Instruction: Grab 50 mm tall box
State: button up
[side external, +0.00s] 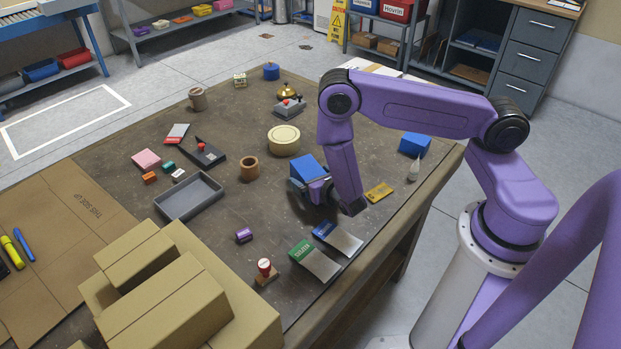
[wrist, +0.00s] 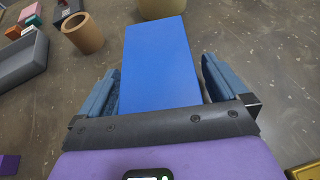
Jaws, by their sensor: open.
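A blue box (side external: 306,168) stands near the middle of the table; its flat blue top fills the centre of the wrist view (wrist: 160,60). My gripper (wrist: 161,70) is open, with one finger on each side of this box and a small gap showing at the right. In the side view my gripper (side external: 312,188) is low at the box and partly hides it. Whether the fingers touch the box cannot be told. A second blue box (side external: 415,144) stands at the table's right edge, apart from my gripper. No heights are marked on either box.
A brown cup (side external: 249,167) and a round cream tin (side external: 284,141) stand close by. A grey tray (side external: 189,196) lies to the left. A yellow plate (side external: 379,191) and two cards (side external: 338,238) lie nearby. Cardboard boxes (side external: 170,290) fill the front left.

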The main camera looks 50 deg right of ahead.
jog(key=c, duration=1.3)
jog(key=shift+r, duration=0.2)
